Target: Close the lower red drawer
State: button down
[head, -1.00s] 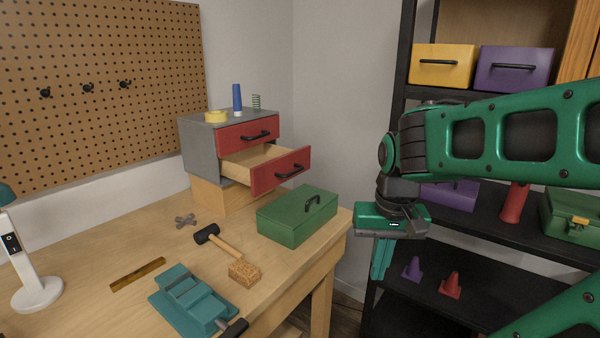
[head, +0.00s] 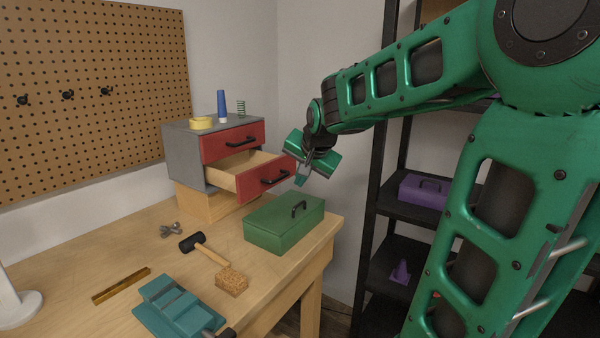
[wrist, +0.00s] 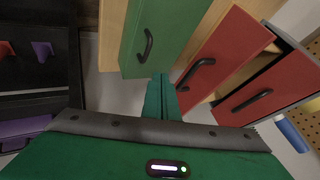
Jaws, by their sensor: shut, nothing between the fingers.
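The lower red drawer (head: 258,180) is pulled out of the grey cabinet (head: 184,150), with its pale wooden inside showing. Its black handle (head: 275,178) is on the front. The upper red drawer (head: 222,146) above it is closed. My gripper (head: 301,180) is just to the right of the lower drawer's front in the head view, shut and empty. In the wrist view the shut fingers (wrist: 160,98) point toward the gap between the green toolbox (wrist: 155,35) and the lower red drawer (wrist: 215,62). I cannot tell whether they touch the drawer.
The green toolbox (head: 283,226) stands on the workbench (head: 130,235) below my gripper. A yellow tape roll, blue bottle (head: 221,104) and green spring sit on the cabinet. A mallet (head: 205,247), sponge-like block and teal vise (head: 178,306) lie in front. A dark shelf (head: 400,210) stands right.

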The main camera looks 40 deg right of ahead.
jog(key=x, duration=0.2)
jog(key=shift+w+a+f, duration=0.1)
jog(key=shift+w+f, duration=0.05)
jog(key=shift+w, duration=0.3)
jog(key=shift+w+a+r, duration=0.2)
jog(key=shift+w+a, duration=0.05)
jog(key=shift+w, duration=0.45)
jog(key=shift+w+a+r, duration=0.15)
jog(key=shift+w+a, duration=0.15)
jog(key=shift+w, duration=0.45)
jog(key=shift+w, duration=0.1)
